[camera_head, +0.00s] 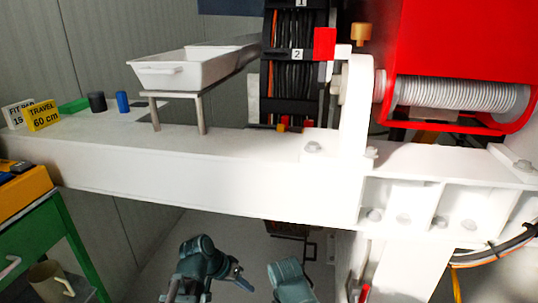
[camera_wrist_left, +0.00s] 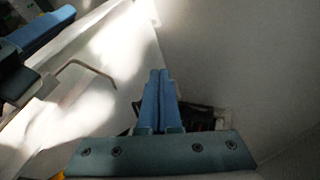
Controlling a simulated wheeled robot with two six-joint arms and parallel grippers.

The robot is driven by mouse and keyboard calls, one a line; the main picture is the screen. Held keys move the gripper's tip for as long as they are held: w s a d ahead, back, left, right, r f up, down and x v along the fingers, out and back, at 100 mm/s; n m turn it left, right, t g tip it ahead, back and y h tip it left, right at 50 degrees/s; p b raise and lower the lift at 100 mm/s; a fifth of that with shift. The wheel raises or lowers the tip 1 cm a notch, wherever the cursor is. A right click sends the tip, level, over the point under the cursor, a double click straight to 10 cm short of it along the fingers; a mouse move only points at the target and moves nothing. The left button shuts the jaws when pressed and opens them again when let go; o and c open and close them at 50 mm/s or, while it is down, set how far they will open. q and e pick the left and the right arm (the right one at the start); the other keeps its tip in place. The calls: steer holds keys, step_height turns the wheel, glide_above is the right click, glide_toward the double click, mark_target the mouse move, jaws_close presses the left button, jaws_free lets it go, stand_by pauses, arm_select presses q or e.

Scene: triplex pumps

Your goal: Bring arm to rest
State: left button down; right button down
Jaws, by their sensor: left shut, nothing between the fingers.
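My left gripper (camera_head: 244,285) is low in the head view, below the front edge of the white beam and apart from it. In the left wrist view its two blue fingers (camera_wrist_left: 160,88) lie side by side, shut, with nothing between them. Another teal part of my arms (camera_head: 290,280) shows at the bottom of the head view. I see no fingers of my right gripper there.
The white beam (camera_head: 200,165) bears a white tray (camera_head: 195,70) on a stand, a blue cylinder (camera_head: 122,102), a dark cylinder (camera_head: 97,102) and a yellow sign (camera_head: 43,115). A green cart (camera_head: 72,235) with a mug (camera_head: 50,280) stands at left. A red housing (camera_head: 460,40) is at right.

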arm_select(q)
steer(key=s+a+f+n+g+y, duration=0.1)
steer(key=s+a+f+n+y, duration=0.15)
steer(key=a, duration=0.25)
steer(key=s+a+f+n+y, duration=0.1)
steer(key=s+a+y, duration=0.15)
steer(key=a, duration=0.25)
steer(key=s+d+r+m+p, duration=0.1)
steer(key=s+d+r+p, duration=0.1)
steer(key=r+p, duration=0.9)
steer(key=s+d+r+m+g+y+p, duration=0.1)
steer(key=d+r+p, duration=0.4)
steer(key=r+p, duration=0.6)
steer(key=s+d+r+m+y+p, duration=0.1)
steer(key=s+d+r+p, duration=0.2)
steer(key=r+p, duration=0.8)
steer(key=shift+d+r+p, duration=0.3)
steer(key=shift+r+p, duration=0.05)
steer(key=shift+r, duration=0.25)
steer(key=shift+m, duration=0.25)
